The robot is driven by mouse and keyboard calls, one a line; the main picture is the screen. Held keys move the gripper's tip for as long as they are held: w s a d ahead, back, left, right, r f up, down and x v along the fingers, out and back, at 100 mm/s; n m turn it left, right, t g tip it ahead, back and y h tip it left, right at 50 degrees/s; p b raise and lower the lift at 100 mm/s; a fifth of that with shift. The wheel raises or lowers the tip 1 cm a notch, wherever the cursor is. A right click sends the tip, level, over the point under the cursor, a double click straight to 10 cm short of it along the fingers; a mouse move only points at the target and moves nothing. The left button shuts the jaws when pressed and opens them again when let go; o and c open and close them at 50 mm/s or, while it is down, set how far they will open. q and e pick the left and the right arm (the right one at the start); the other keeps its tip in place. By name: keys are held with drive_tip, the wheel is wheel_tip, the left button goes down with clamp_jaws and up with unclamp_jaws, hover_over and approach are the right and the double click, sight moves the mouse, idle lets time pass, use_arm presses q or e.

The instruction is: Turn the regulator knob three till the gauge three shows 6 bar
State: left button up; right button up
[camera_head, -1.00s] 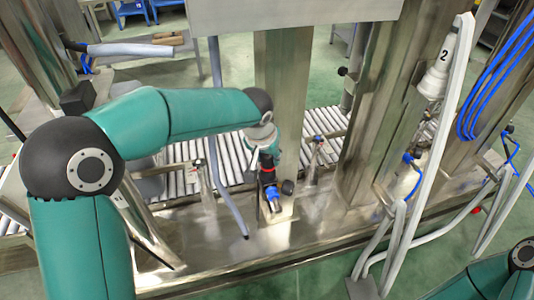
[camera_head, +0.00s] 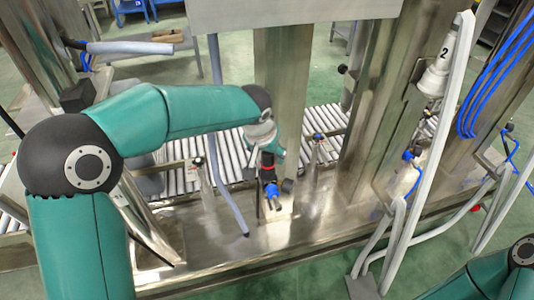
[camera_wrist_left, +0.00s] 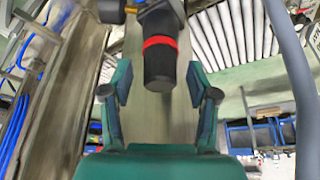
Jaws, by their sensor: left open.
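A black cylindrical regulator knob with a red ring (camera_wrist_left: 160,62) shows in the left wrist view, its end towards the camera. In the head view its red ring (camera_head: 267,168) shows just below my left gripper (camera_head: 268,153). My left gripper (camera_wrist_left: 160,88) is open, with one teal finger on each side of the knob and visible gaps between. A small dark round part (camera_head: 287,186), perhaps the gauge, sits right of the knob. No dial face or reading can be seen. My right gripper is out of view.
A blue fitting (camera_head: 271,190) lies below the knob on a steel post. A grey hose (camera_head: 228,190) hangs to the left. A roller conveyor (camera_head: 235,155) runs behind. A white lance marked 2 (camera_head: 437,75) and its hose stand at right.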

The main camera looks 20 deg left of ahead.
use_arm(q)
drive_tip(key=v, duration=1.1)
drive_tip(key=shift+s+r, duration=0.2)
drive_tip(key=shift+r, duration=0.1)
drive_tip(key=d+r+n+y+p, duration=0.3)
drive_tip(key=d+r+n+p, duration=0.1)
drive_tip(key=n+p, duration=0.15)
drive_tip(key=shift+n+g, duration=0.3)
drive_tip(key=shift+n, duration=0.15)
drive_tip(key=b+x, duration=0.4)
drive_tip(key=x, duration=1.2)
drive_tip(key=shift+s+f, duration=0.1)
drive_tip(key=shift+f, duration=0.25)
